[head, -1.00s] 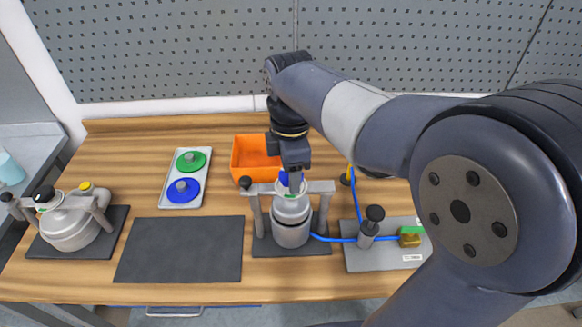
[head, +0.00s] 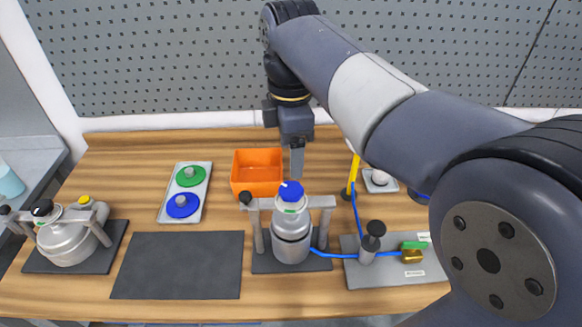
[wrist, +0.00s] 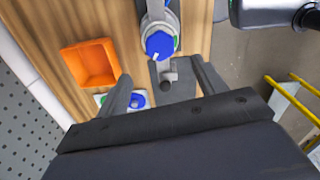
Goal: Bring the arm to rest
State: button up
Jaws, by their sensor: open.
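My gripper (head: 296,160) hangs from my raised arm above the bench, over and behind the silver drum (head: 291,230) with the blue cap (head: 291,191). In the wrist view my gripper (wrist: 165,82) has its two fingers spread apart with nothing held between them. The blue cap (wrist: 160,45) also shows there, beyond the fingertips and apart from them. The drum stands upright in a grey frame on a dark mat.
An orange bin (head: 257,172) stands behind the drum. A tray (head: 185,192) with a green and a blue disc lies left of it. A valve plate (head: 395,265) with blue hose is right. The dark mat (head: 178,265) is bare.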

aim_at(291, 188)
jog(key=shift+r, duration=0.8)
jog(key=shift+f, duration=0.15)
notch_tip(291, 188, down, 10)
jog(key=shift+f, duration=0.3)
jog(key=shift+m, duration=0.3)
jog(key=shift+r, duration=0.15)
